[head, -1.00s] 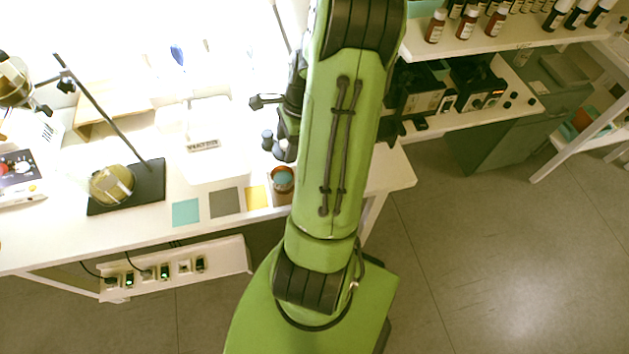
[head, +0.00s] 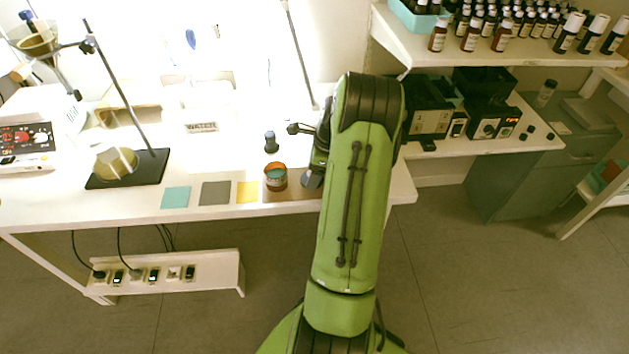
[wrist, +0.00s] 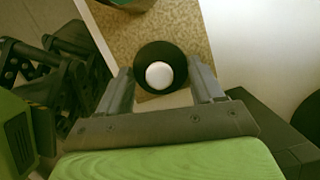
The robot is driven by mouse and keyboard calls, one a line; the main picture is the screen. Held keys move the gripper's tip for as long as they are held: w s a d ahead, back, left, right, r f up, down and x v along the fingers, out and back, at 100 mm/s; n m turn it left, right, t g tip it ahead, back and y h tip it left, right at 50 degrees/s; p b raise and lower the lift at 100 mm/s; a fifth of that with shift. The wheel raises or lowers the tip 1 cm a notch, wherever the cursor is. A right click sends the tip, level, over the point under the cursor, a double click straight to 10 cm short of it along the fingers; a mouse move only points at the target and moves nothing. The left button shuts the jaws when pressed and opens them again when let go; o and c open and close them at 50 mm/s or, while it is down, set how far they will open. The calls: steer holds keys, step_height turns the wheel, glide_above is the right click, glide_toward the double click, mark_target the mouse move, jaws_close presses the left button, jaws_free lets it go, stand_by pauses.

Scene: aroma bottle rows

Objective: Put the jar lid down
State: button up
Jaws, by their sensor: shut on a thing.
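The jar lid (wrist: 160,72) is a dark round piece with a pale round centre, between the two grey fingers in the wrist view. My gripper (wrist: 162,82) is shut on it, above a speckled brown mat (wrist: 183,28). Part of a dark rounded thing, probably the same jar, shows at the top of the wrist view. In the head view my arm hides most of the gripper, just right of the jar; the lid cannot be made out there.
A small dark bottle (head: 271,143) stands behind the jar. Teal, grey and yellow squares (head: 215,193) lie to its left. A stand with a dark base (head: 128,169) is farther left. Black devices (head: 430,118) and a bottle shelf (head: 440,45) are at the right.

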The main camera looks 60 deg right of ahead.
steer(key=shift+f, duration=0.65)
steer(key=shift+r, duration=0.15)
steer(key=o, duration=1)
